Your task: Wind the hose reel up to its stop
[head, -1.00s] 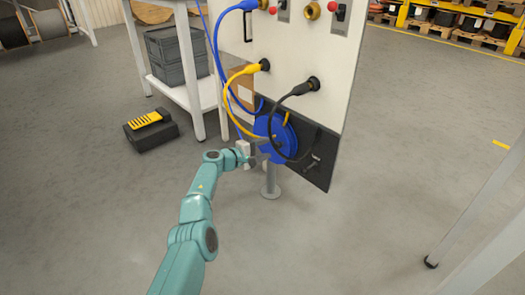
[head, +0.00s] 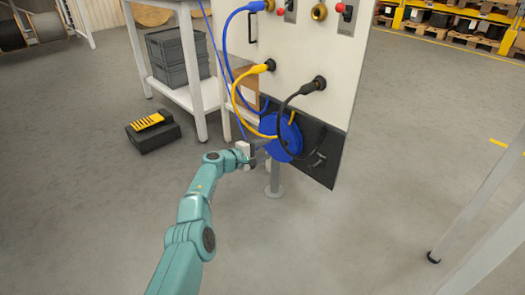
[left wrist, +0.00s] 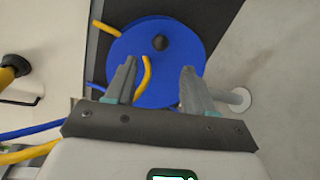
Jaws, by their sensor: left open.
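The hose reel (head: 281,138) is a blue disc on the dark lower part of a white panel. In the left wrist view the reel (left wrist: 178,75) faces me, with a dark round knob or hub (left wrist: 160,43) near its upper middle and a yellow hose piece (left wrist: 147,72) in front of it. My left gripper (head: 262,147) is in front of the reel at its left side. In the left wrist view its two fingers (left wrist: 158,82) are spread with a wide gap and hold nothing. Whether they touch the disc is unclear. My right gripper is not in view.
The white panel (head: 305,50) carries plugged blue, yellow and black cables; the black cable (head: 285,105) hangs across the reel. A white table (head: 205,95) with grey crates (head: 180,60) stands left. A black and yellow case (head: 152,132) lies on the floor.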

